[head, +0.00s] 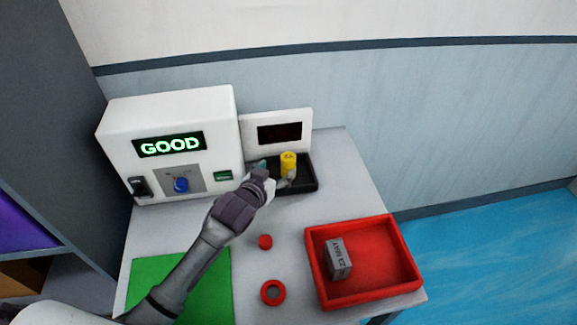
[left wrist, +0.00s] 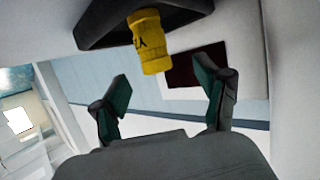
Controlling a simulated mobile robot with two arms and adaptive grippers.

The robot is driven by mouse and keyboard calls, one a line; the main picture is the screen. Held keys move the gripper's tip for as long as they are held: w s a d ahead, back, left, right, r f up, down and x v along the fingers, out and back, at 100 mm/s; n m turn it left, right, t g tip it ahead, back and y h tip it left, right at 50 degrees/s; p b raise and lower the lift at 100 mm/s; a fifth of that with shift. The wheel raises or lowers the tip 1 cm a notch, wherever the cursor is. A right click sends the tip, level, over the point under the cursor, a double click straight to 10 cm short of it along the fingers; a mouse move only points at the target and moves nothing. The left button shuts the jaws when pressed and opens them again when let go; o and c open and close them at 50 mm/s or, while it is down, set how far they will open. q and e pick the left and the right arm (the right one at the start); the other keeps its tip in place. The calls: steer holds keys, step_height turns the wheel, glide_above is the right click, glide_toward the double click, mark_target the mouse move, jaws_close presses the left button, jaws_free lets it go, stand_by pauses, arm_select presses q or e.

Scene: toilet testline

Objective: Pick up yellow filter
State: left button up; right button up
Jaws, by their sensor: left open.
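The yellow filter (head: 288,163) is a small yellow cylinder standing in the black tray of the white scale-like device, below its dark display. In the left wrist view the yellow filter (left wrist: 149,40) shows dark lettering and lies ahead of the fingers, between their lines. My left gripper (head: 276,174) reaches over the near left part of the black tray (head: 306,187), close to the filter. In the left wrist view my left gripper (left wrist: 166,95) has its fingers spread wide with nothing between them. My right gripper is not visible.
A white machine (head: 215,110) reading GOOD stands left of the tray. A red bin (head: 410,270) holding a grey block (head: 338,258) is at front right. A red ring (head: 272,292), a small red piece (head: 265,241) and a green mat (head: 200,270) lie on the table.

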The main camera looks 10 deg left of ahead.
mark_target(285, 164)
arm_select(q)
steer(key=x, duration=0.7)
steer(key=shift+d+f+p, duration=0.1)
steer(key=shift+d+p, duration=0.2)
steer(key=shift+d, duration=0.15)
steer(key=c, duration=1.4)
